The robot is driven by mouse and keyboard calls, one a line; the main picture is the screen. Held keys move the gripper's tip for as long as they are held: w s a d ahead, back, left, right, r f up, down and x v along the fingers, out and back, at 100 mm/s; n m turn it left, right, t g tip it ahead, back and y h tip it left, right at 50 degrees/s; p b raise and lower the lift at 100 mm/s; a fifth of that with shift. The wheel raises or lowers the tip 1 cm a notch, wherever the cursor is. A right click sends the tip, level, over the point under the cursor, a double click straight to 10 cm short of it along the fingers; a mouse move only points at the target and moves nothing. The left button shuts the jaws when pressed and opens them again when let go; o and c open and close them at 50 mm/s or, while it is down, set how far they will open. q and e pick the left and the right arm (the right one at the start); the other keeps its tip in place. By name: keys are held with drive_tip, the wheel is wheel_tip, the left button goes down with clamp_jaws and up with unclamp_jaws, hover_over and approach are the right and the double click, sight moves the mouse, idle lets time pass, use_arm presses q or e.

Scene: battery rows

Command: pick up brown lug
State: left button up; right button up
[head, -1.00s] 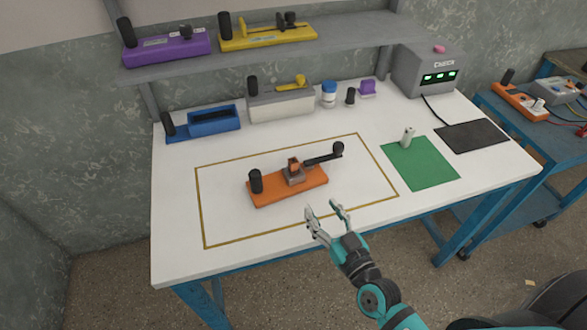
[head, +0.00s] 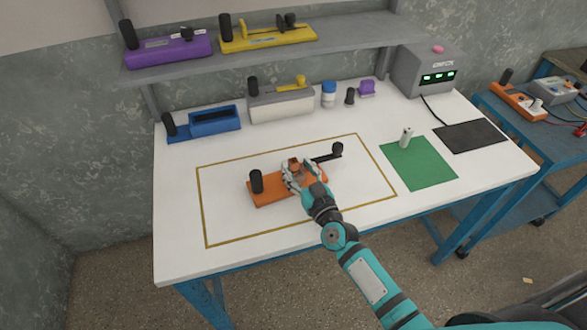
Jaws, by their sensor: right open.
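The brown lug (head: 294,163) sits in the middle of the orange base (head: 267,193), inside the gold outline on the white table. A black post stands at the base's left end, and a dark lever with a black knob (head: 337,149) reaches out to the right. My right gripper (head: 294,172) is open over the base, its fingers around or beside the lug; contact cannot be told. The fingers hide part of the lug's mount. My left gripper is not in view.
A green mat (head: 425,170) with a pale cylinder (head: 406,137) lies to the right, beside a black mat (head: 470,136). The front of the table is clear.

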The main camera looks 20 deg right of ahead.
sight(295, 165)
drive_tip(key=w, duration=0.3)
drive_tip(key=shift+w+a+f, duration=0.1)
drive_tip(key=shift+a, duration=0.1)
drive_tip(key=shift+c, duration=0.4)
clamp_jaws()
